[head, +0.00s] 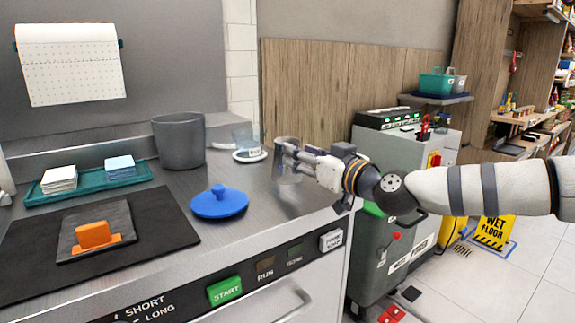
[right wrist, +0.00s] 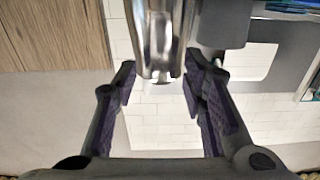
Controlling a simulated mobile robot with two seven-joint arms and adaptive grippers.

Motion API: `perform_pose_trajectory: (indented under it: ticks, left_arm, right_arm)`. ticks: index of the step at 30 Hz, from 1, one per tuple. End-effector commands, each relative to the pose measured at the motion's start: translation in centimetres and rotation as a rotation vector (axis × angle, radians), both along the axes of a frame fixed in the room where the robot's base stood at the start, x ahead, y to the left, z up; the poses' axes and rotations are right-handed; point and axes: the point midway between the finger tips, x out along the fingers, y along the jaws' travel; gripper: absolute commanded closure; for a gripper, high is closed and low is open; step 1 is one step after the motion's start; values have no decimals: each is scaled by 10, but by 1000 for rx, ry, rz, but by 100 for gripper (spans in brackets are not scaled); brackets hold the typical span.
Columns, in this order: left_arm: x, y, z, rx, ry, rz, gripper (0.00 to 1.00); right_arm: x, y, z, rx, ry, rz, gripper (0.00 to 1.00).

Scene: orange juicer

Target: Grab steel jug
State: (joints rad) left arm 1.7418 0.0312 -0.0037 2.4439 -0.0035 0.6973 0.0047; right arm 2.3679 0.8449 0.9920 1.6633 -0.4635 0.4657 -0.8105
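The steel jug (head: 286,150) stands upright at the right end of the steel counter, partly hidden behind my right gripper. In the right wrist view, the shiny jug (right wrist: 158,38) reaches down from the top edge between the two fingers. My right gripper (head: 288,160) comes in from the right at jug height. In its wrist view the gripper (right wrist: 160,75) is open, with one finger on each side of the jug. A small gap shows at the left finger; contact at the right finger is unclear. My left gripper is not in view.
A grey pot (head: 179,142), a clear cup (head: 246,137) on a white saucer and a blue lid (head: 219,203) stand left of the jug. A teal tray (head: 88,182) and a black mat (head: 40,275) lie further left. A grey cabinet (head: 395,150) stands right of the counter.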

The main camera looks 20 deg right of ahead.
Motion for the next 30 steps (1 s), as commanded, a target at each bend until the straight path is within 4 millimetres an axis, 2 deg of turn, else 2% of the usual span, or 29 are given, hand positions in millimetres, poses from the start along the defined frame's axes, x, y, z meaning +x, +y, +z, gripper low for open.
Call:
perform_pose_trajectory:
  ticks: [1, 5, 20, 26, 30]
  left_arm:
    - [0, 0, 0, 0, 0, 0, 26]
    - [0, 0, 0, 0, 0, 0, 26]
    - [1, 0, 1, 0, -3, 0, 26]
    - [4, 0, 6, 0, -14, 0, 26]
    - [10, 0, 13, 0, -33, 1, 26]
  right_arm:
    - [0, 0, 0, 0, 0, 0, 70]
    - [0, 0, 0, 0, 0, 0, 100]
    - [0, 0, 5, 0, -2, 0, 100]
    - [-1, 0, 25, -1, -7, 0, 100]
    - [-8, 2, 47, -1, -10, 2, 100]
